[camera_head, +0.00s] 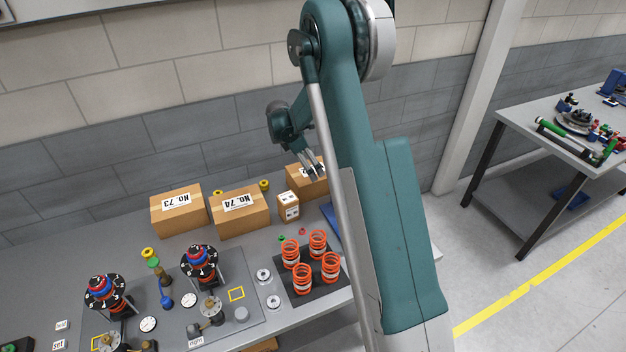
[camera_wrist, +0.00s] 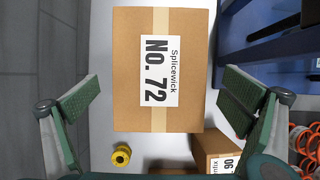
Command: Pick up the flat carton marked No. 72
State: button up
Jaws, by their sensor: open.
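The flat carton marked No. 72 (camera_wrist: 190,100) is a brown box with a tan tape strip and a white label, and it fills the middle of the wrist view. In the head view the carton (camera_head: 300,182) stands at the back right of the bench, partly hidden by my gripper and arm. My gripper (camera_head: 314,172) is open above it. In the wrist view my gripper (camera_wrist: 158,97) has one green-padded finger on each side of the carton, with gaps between the pads and its sides. Nothing is held.
Cartons No. 73 (camera_head: 178,211) and No. 74 (camera_head: 240,212) stand to the left. A small carton (camera_head: 288,206) is close by. A yellow spool (camera_wrist: 121,155) lies near the No. 72 carton. Orange springs (camera_head: 302,279) stand in front. A blue object (camera_wrist: 285,45) is beside the carton.

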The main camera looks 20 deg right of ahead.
jog(key=shift+d+f, duration=0.1)
jog(key=shift+f, duration=0.05)
jog(key=shift+p+x, duration=0.45)
jog(key=shift+x, duration=2)
jog(key=c, duration=1.1)
jog(key=shift+r+b, duration=0.5)
jog(key=shift+r, duration=4.5)
